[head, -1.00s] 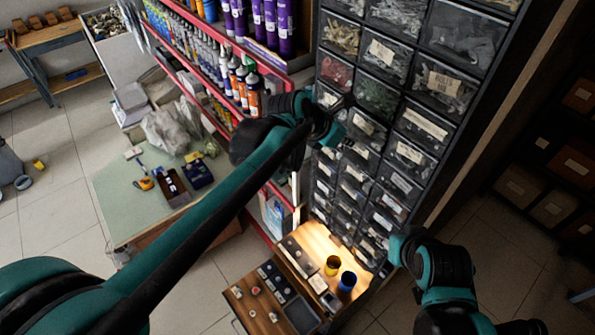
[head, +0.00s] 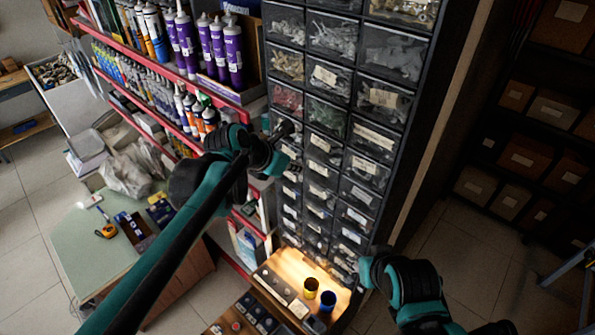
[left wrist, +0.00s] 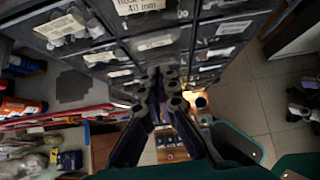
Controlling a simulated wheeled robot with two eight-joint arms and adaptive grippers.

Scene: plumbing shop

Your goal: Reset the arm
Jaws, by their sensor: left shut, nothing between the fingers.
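My left arm crosses the head view from the lower left. Its gripper (head: 287,130) is in front of the left columns of a tall drawer cabinet (head: 350,142), with its dark fingers together and nothing between them. In the left wrist view the left gripper (left wrist: 166,84) shows its fingertips close together, with drawer fronts beyond and above them. I cannot tell whether it touches the cabinet. My right arm shows bent at the lower right of the head view; its gripper is not visible.
Red shelves with purple tubes (head: 229,55) stand left of the cabinet. A green-topped table (head: 85,255) is at left. Open floor (head: 440,245) lies right of the cabinet.

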